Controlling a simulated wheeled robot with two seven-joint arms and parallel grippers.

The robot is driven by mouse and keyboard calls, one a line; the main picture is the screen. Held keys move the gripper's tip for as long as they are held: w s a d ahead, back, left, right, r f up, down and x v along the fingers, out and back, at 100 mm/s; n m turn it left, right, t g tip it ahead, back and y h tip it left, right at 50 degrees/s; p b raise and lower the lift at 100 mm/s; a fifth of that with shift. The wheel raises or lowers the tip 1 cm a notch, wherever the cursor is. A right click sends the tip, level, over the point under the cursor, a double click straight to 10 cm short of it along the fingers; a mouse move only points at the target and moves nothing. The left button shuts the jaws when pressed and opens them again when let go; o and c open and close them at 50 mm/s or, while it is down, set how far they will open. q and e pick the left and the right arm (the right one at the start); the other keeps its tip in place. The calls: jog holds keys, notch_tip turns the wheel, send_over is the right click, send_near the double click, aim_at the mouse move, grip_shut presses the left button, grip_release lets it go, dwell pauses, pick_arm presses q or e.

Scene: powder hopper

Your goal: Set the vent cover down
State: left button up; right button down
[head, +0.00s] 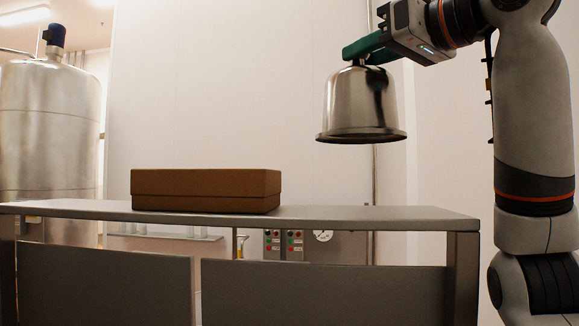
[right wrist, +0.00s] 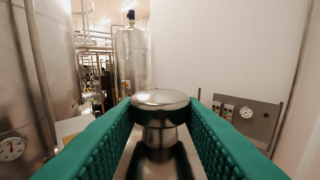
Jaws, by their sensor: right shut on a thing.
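The vent cover (head: 357,102) is a shiny metal bell shape with a wide rim at its bottom. It hangs upright in the air, above the right part of the grey table (head: 400,213) and clear of it. My right gripper (head: 360,50) is shut on the knob at its top. In the right wrist view the round metal knob of the vent cover (right wrist: 160,100) sits between the green fingers of my right gripper (right wrist: 160,122). My left gripper is not in view.
A closed brown box (head: 206,190) stands on the table left of the vent cover. The table top right of the box is clear. A control panel (head: 290,245) is behind the table. A large metal tank (head: 48,140) stands at the far left.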

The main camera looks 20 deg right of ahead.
aim_at(371, 76)
jog(key=shift+s+a+f, duration=0.15)
jog(key=shift+s+f, duration=0.1)
notch_tip(371, 76, down, 3)
jog(key=shift+w, duration=0.1)
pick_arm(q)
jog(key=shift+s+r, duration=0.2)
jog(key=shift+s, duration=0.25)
pick_arm(e)
notch_tip(371, 76, down, 7)
jog(key=shift+w+d+r, duration=0.15)
jog(key=shift+w+d, duration=0.1)
jog(key=shift+d, duration=0.1)
jog(key=c, duration=1.4)
grip_release()
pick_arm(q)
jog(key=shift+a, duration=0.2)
pick_arm(e)
jog(key=o, duration=0.4)
jog(key=shift+a, duration=0.15)
jog(key=shift+o, duration=0.2)
pick_arm(q)
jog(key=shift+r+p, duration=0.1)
jog(key=shift+p, duration=0.2)
